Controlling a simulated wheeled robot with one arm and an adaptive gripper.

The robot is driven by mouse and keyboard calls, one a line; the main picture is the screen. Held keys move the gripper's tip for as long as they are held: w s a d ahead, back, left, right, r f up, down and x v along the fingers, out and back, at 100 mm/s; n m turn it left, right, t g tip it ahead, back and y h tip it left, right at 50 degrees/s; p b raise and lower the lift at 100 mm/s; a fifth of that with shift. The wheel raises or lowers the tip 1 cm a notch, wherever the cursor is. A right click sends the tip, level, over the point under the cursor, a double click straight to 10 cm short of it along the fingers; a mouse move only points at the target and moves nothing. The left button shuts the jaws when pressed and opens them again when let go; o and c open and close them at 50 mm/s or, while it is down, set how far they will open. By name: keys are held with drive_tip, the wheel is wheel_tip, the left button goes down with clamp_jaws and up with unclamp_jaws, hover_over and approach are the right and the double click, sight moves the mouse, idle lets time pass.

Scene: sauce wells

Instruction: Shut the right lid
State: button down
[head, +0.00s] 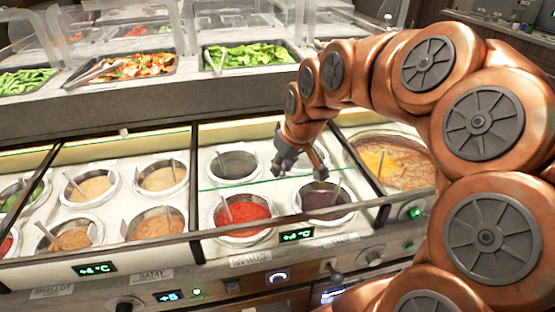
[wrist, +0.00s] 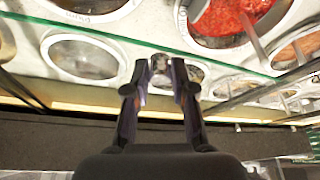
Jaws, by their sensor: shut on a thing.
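The right lid is a clear glass pane with a thin green edge (head: 232,186) over the right-hand group of wells. The edge runs across the middle of that group, between the back and front wells. My gripper (head: 298,172) is at this edge, above the wells. In the wrist view the green edge (wrist: 90,37) runs to the fingertips of my gripper (wrist: 160,72). The fingers stand somewhat apart and are shut on the lid at its edge. The exact contact is small and hard to make out.
Front wells hold red sauce (head: 243,211) and dark sauce (head: 322,197). A grey well (head: 234,164) lies behind. A metal rail (head: 270,225) runs along the front. More sauce wells (head: 157,223) stand left, and a soup pan (head: 392,162) right. Salad trays (head: 247,56) stand behind.

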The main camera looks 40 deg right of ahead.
drive_tip(key=s+a+b, duration=0.2)
drive_tip(key=s+a, duration=0.1)
drive_tip(key=s, duration=0.3)
drive_tip(key=shift+r, duration=0.1)
drive_tip(key=c, duration=1.2)
unclamp_jaws()
drive_tip(key=shift+r, duration=4.95)
drive_tip(key=shift+c, duration=0.2)
